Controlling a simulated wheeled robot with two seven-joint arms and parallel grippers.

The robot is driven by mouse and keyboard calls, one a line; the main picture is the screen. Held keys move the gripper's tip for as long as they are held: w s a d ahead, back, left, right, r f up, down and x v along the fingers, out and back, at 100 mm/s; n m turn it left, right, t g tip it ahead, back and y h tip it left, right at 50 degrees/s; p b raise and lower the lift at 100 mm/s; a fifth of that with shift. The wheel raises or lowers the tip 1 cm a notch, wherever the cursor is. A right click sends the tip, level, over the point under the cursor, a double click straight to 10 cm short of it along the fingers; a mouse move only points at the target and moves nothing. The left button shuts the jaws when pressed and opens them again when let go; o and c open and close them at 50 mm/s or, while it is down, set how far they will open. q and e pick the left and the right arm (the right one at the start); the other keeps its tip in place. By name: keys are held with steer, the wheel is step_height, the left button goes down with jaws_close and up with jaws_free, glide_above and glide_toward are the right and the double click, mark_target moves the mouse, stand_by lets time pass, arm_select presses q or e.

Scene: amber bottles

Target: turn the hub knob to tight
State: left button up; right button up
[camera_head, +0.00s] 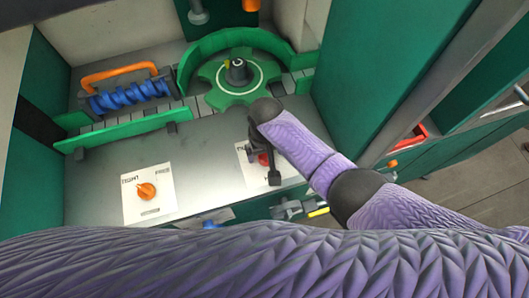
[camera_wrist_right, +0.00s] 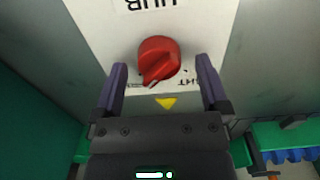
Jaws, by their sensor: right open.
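The hub knob is red and sits on a white plate (camera_wrist_right: 93,20) lettered "HUB", upside down in the right wrist view. The knob (camera_wrist_right: 158,60) shows there with its pointed end towards the lower left. My right gripper (camera_wrist_right: 161,72) is open, with one finger on each side of the knob and a gap on both sides. A "HT" label end shows by the right finger; the label at left is mostly hidden. In the head view the knob (camera_head: 263,159) is partly hidden by my right gripper (camera_head: 264,170). My left gripper is not seen.
Behind are a green star-shaped wheel (camera_head: 218,88) with a curved guard and a blue screw roller (camera_head: 128,96). A green panel (camera_head: 375,75) stands at right. Bare grey counter lies between the plates.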

steer(key=shift+d+f, duration=0.15)
steer(key=shift+f, duration=0.1)
steer(key=shift+c, duration=1.2)
steer(key=c, duration=1)
steer(key=shift+c, duration=0.2)
